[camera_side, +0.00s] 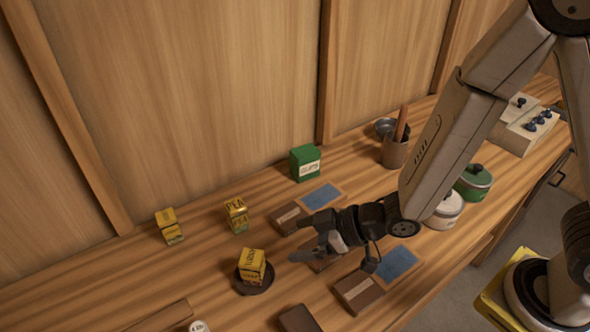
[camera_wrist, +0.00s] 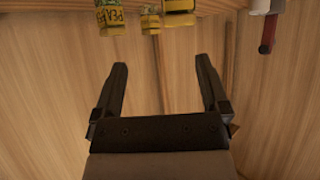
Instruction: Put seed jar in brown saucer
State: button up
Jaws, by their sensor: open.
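A small dark brown saucer (camera_side: 262,289) lies on the wooden bench in the side view. A yellow, box-like seed container (camera_side: 252,266) with a dark label stands upright on it. Two similar yellow containers, one (camera_side: 237,215) behind it and one (camera_side: 169,227) farther left, stand on the bare bench. I cannot tell which of these, if any, is the seed jar. My gripper (camera_side: 302,239) is open and empty, to the right of the saucer, with its fingers pointing left. In the wrist view my gripper's fingers (camera_wrist: 162,68) are spread with nothing between them. Yellow containers (camera_wrist: 110,20) show at the top edge there.
A green box (camera_side: 305,163) stands near the back wall. Brown and blue flat pieces (camera_side: 357,291) lie around and below my gripper. A white pot (camera_side: 445,211), a green pot (camera_side: 473,183) and a holder with a handle (camera_side: 394,152) are to the right. A round white top (camera_side: 198,327) shows at the bottom edge.

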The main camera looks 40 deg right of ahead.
jog(key=d+r+m+g+h, duration=0.15)
jog(key=d+m+h, duration=0.4)
jog(key=d, duration=0.85)
jog(key=s+d+r+m+g+h, duration=0.1)
jog(key=s+d+m+g+h, duration=0.1)
jog(key=d, duration=0.5)
jog(key=s+m+g, duration=0.1)
jog(key=s+g, duration=0.1)
jog(key=s, duration=0.1)
jog(key=shift+s+d+r, duration=0.25)
jog(key=shift+r, duration=0.1)
